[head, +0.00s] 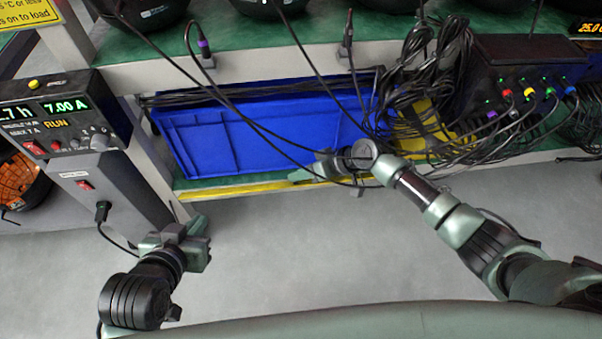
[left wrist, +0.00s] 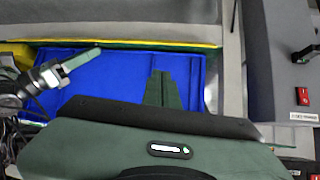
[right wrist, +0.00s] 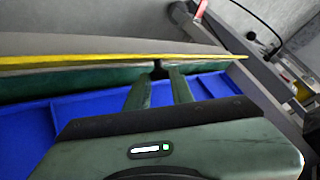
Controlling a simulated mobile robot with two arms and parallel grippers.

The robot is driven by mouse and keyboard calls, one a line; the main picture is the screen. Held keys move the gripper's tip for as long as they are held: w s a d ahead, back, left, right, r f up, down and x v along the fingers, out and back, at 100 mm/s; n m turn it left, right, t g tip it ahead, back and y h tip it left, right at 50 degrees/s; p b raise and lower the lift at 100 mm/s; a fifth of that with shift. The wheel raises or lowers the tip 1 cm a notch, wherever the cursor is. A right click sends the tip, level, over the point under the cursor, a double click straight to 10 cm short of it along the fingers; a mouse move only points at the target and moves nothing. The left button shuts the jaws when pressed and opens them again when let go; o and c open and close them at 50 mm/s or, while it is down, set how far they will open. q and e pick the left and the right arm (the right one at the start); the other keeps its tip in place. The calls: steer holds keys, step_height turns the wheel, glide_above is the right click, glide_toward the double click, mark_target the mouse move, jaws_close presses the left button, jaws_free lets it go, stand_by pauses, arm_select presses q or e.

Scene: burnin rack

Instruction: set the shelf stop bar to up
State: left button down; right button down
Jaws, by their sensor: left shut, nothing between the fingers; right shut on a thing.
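The shelf stop bar, seen as a yellow-edged bar (head: 235,189), runs along the front edge of the lower shelf, below the blue bin (head: 240,135). It crosses the right wrist view (right wrist: 130,58) and the left wrist view (left wrist: 130,43). My right gripper (head: 298,176) is at the bar's right part, shut on it; the fingertips reach a dark gap by the yellow edge, and the exact contact is hard to see. My left gripper (head: 206,243) is shut and empty, low in front of the rack's left post, apart from the bar. I cannot tell the bar's setting.
Black cables (head: 405,95) hang in front of the bin and near my right wrist. A power unit with a lit display (head: 65,115) stands at left, and a dark box with coloured plugs (head: 525,80) is at right. The grey floor (head: 300,250) in front is clear.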

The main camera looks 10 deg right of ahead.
steer(key=shift+w+d, duration=0.15)
steer(key=shift+d, duration=0.05)
steer(key=c, duration=1.2)
jaws_free()
steer(key=shift+c, duration=0.2)
steer(key=shift+a, duration=0.1)
steer(key=shift+r, duration=0.1)
